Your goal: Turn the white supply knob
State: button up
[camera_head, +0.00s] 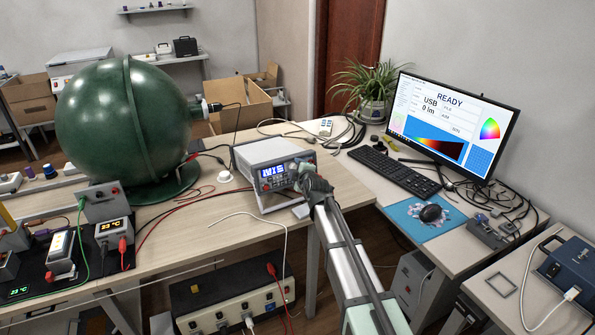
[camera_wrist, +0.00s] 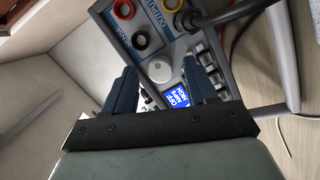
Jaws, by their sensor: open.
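The white supply knob (camera_wrist: 159,71) is a round dial on the front panel of the power supply, seen in the wrist view. My gripper (camera_wrist: 160,78) is open, with one dark blue finger to each side of the knob in the picture. I cannot tell whether the fingers reach the panel or touch the knob. The power supply (camera_head: 262,152) is a light grey box with a lit blue display on the left table in the head view. My gripper (camera_head: 312,184) is at the right end of its front there and hides the knob.
Coloured terminals (camera_wrist: 140,40) with plugged cables sit beside the knob, and a blue display (camera_wrist: 178,97) and buttons are close to the right finger. A big green sphere (camera_head: 125,120) stands left of the supply. A thin white cable (camera_head: 284,240) lies in front of it.

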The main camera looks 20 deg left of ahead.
jog(key=v, duration=1.3)
jog(key=shift+s+d, duration=0.25)
jog(key=shift+r, duration=0.15)
dwell(1.3)
